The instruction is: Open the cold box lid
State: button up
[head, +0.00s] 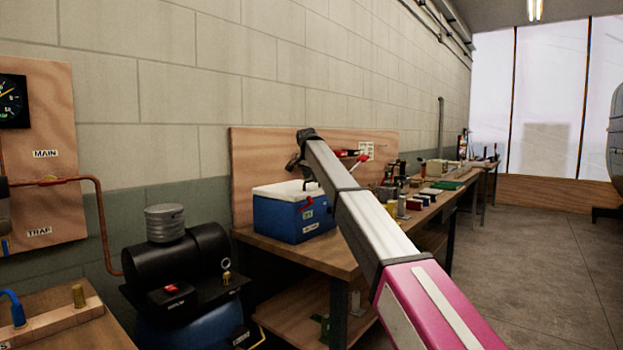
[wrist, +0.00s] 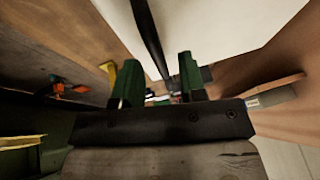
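The cold box (head: 290,222) is blue with a white lid (head: 284,191) and stands on the near end of the wooden bench. The lid looks shut in the head view. A red part, perhaps a latch (head: 308,203), shows at its front under the lid edge. My gripper (wrist: 158,82) shows two green fingers spread apart in the wrist view. A dark bar (wrist: 149,38) runs up from between the fingers beside a large white surface; I cannot tell whether it touches them. In the head view, my arm ends above the lid's right side and its fingers are not clear.
The wooden bench (head: 340,258) carries several small tools and containers to the right of the box. A plywood board (head: 262,160) stands behind it. A black compressor (head: 185,262) is to the left. The floor (head: 535,270) at right is clear.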

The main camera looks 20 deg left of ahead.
jog(key=shift+f, duration=0.15)
grip_shut()
